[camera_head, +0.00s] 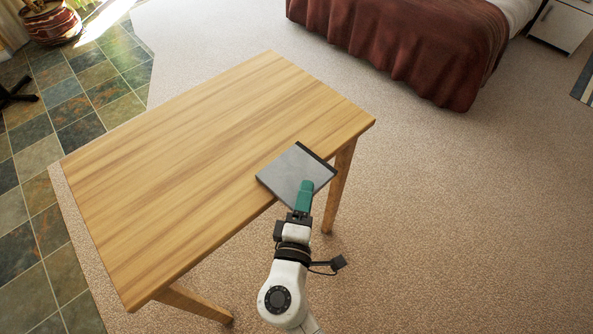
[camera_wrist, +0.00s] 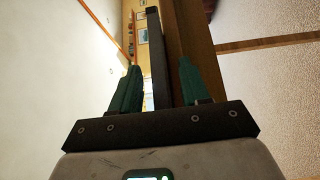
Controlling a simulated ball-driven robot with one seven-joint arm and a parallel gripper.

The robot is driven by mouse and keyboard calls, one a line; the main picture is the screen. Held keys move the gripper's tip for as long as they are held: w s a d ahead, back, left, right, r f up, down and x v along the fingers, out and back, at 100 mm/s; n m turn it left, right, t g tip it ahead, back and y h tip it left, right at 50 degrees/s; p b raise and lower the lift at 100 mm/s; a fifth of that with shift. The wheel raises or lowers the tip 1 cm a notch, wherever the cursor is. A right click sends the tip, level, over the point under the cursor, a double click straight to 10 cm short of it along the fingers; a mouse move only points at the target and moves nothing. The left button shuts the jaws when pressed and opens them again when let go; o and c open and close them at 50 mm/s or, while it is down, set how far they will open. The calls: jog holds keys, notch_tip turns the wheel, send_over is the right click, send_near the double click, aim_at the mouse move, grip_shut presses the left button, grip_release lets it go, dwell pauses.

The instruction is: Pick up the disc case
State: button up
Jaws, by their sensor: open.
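The disc case (camera_head: 285,172) is a flat dark grey square with a black edge. It lies on the wooden table (camera_head: 200,150) near its right front corner, and part of it juts past the table's front edge. My gripper (camera_head: 306,184) has green fingers and is at the jutting part of the case. In the wrist view my gripper (camera_wrist: 158,78) is open, and the case (camera_wrist: 157,55) shows edge-on as a dark strip between the two fingers, with a gap on the left side. Contact with the right finger is unclear.
The rest of the tabletop is bare. A bed with a red-brown cover (camera_head: 400,45) stands behind, with a white cabinet (camera_head: 562,25) to its right. A striped pot (camera_head: 50,22) stands at the far left. Carpet is clear right of the table.

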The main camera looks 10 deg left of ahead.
jog(key=shift+w, duration=0.9)
grip_shut()
